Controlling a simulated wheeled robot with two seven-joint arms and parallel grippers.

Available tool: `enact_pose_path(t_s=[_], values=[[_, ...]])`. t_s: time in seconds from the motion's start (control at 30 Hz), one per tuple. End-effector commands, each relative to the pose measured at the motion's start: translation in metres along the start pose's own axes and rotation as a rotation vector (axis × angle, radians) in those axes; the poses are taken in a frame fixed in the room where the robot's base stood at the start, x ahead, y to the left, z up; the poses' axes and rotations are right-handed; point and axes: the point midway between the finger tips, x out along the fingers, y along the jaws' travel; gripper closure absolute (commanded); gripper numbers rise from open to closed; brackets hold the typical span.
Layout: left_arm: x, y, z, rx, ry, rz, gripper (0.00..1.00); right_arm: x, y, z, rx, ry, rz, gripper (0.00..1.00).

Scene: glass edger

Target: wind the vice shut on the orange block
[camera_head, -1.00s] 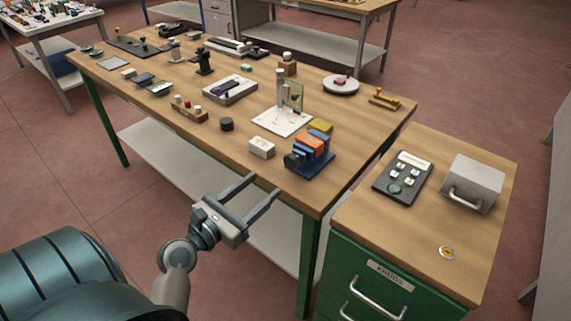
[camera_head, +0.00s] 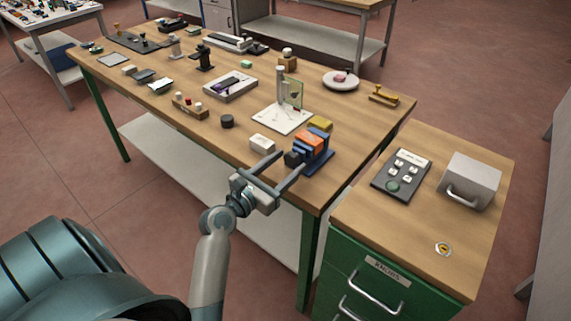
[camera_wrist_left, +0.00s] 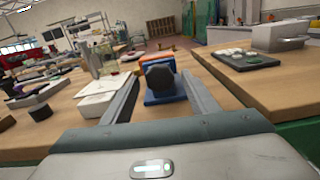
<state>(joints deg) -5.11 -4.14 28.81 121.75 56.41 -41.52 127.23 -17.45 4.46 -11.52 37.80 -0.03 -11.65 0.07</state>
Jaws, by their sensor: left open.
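The blue vice (camera_head: 318,157) stands near the front right corner of the wooden table, with the orange block (camera_head: 309,141) between its jaws. Its dark knob (camera_head: 292,158) faces my left gripper; in the left wrist view the knob (camera_wrist_left: 159,76) shows between the fingers, with the blue vice (camera_wrist_left: 178,94) and orange block (camera_wrist_left: 159,58) behind it. My left gripper (camera_head: 281,162) is open, its fingers pointing at the vice and their tips close to either side of the knob. I cannot tell whether they touch it. My right gripper is not in view.
A white box (camera_head: 262,143) sits just left of the left finger. A yellow block (camera_head: 320,123) and a white stand with a glass pane (camera_head: 281,119) are behind the vice.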

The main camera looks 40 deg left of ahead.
Motion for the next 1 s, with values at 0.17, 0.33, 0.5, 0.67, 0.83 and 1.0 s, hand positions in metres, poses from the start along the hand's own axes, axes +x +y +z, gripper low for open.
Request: enact_pose_path(t_s=[0.17, 0.33, 0.5, 0.67, 0.83, 1.0], values=[[0.000, 0.000, 0.000, 0.000, 0.000, 0.000, 0.73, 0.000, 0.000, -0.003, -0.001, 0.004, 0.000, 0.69], [0.000, 0.000, 0.000, 0.000, 0.000, 0.000, 0.88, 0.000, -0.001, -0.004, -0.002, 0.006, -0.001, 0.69], [-0.001, 0.000, 0.000, 0.010, 0.000, 0.000, 0.87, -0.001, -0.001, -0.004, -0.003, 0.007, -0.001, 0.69], [-0.001, 0.000, 0.000, 0.047, 0.001, 0.000, 0.87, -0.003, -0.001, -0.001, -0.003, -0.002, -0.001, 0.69], [-0.001, 0.001, 0.001, 0.124, 0.001, -0.001, 0.87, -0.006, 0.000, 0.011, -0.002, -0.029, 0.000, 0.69], [-0.001, 0.001, 0.002, 0.244, 0.001, -0.001, 0.87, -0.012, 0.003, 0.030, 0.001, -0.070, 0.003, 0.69]])
